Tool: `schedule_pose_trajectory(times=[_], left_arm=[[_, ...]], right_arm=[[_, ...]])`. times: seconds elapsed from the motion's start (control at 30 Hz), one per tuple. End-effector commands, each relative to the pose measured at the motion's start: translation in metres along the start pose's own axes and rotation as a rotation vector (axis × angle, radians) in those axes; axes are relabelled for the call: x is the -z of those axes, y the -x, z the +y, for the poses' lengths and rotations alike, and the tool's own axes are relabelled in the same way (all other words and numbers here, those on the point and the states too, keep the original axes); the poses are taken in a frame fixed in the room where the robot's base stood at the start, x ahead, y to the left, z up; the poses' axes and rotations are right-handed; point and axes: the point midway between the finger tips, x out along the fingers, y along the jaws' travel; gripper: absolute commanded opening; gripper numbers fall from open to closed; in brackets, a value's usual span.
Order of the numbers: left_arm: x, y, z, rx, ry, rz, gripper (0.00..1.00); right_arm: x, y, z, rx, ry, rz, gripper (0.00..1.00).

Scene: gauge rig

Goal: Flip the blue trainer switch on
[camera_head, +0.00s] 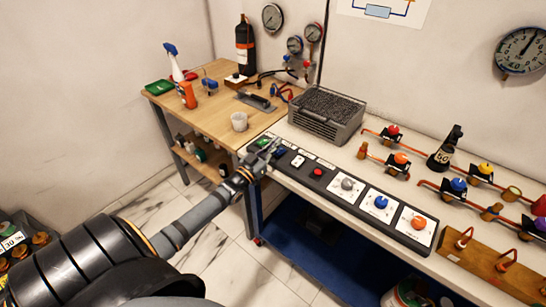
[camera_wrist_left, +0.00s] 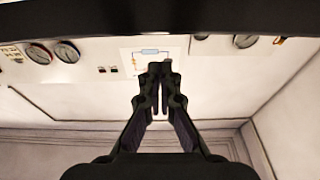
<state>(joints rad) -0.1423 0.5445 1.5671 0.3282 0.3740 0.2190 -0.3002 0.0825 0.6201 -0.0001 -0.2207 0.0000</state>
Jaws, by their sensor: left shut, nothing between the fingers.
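A long dark control panel (camera_head: 330,190) runs along the front of the white bench. It carries a green button (camera_head: 262,142), a white switch (camera_head: 297,160), a red button (camera_head: 317,172), and grey (camera_head: 347,184), blue (camera_head: 381,202) and orange (camera_head: 418,222) knobs on white plates. The blue knob is the only clearly blue control on it; I cannot tell whether it is the trainer switch. My left gripper (camera_head: 272,148) is shut and empty at the panel's left end, partly covering it. Its closed fingers show in the left wrist view (camera_wrist_left: 155,75). My right gripper is not in view.
A grey crate (camera_head: 326,113) of dark pieces stands behind the panel. The floor before the bench is mostly open.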

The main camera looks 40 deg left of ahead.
Motion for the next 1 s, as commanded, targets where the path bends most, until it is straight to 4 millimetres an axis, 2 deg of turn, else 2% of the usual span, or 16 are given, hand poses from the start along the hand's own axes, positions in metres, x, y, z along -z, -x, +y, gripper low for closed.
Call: schedule_pose_trajectory(times=[0.03,0.23,0.63,0.77,1.0], left_arm=[[-0.016,0.007,-0.001,0.003,0.002,-0.008,0.0],[-0.034,0.015,0.0,0.001,0.001,-0.007,0.0],[-0.038,0.017,0.0,-0.001,0.001,-0.006,0.0],[-0.05,0.021,0.0,0.001,0.002,-0.007,0.0],[-0.045,0.019,0.0,0.001,0.001,-0.008,0.0]], right_arm=[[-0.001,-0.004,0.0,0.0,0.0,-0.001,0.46],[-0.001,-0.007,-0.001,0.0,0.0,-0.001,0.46],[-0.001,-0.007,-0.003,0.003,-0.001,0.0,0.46],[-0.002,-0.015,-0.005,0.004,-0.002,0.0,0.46],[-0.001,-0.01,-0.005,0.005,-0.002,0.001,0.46]])
